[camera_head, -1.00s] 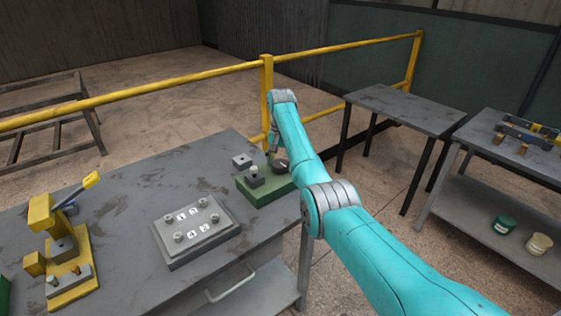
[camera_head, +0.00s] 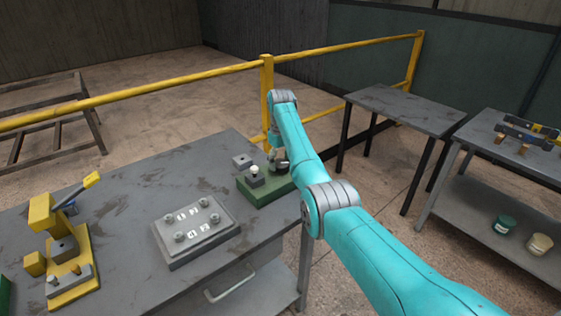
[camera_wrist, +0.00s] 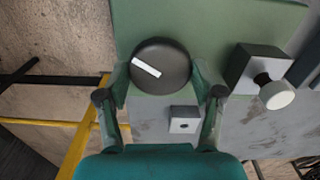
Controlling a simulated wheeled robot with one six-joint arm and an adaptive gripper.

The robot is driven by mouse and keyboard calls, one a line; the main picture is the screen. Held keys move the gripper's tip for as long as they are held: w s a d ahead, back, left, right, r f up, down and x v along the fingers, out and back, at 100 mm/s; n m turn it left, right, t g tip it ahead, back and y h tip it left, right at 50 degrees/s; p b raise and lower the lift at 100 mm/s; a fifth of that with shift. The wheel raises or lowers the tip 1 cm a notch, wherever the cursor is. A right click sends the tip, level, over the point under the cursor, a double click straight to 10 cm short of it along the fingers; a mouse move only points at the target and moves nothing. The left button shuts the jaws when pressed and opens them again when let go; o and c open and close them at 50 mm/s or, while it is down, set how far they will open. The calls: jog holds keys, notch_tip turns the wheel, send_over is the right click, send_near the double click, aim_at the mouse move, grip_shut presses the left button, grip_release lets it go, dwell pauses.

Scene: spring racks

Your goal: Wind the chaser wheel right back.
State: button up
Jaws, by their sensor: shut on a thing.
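The chaser wheel looks to be the dark round knob (camera_wrist: 160,66) with a white stripe on its face, in the wrist view. The stripe slants from upper left to lower right. The knob sits on a green base (camera_head: 266,193) at the far right corner of the bench. My gripper (camera_wrist: 165,82) is shut on the knob, with one finger on each side of it. In the head view my arm hides most of the knob. A grey block with a pale round button (camera_wrist: 277,94) stands on the base, to the right in the wrist view.
A small grey block (camera_head: 242,161) with a hole lies by the green base. A yellow rail (camera_head: 180,75) runs behind.

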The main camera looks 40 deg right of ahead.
aim_at(280, 163)
jog(key=n, duration=0.5)
jog(key=shift+n, duration=0.4)
dwell(0.3)
jog(key=o, duration=1.1)
jog(key=shift+o, duration=0.2)
notch_tip(280, 163, up, 12)
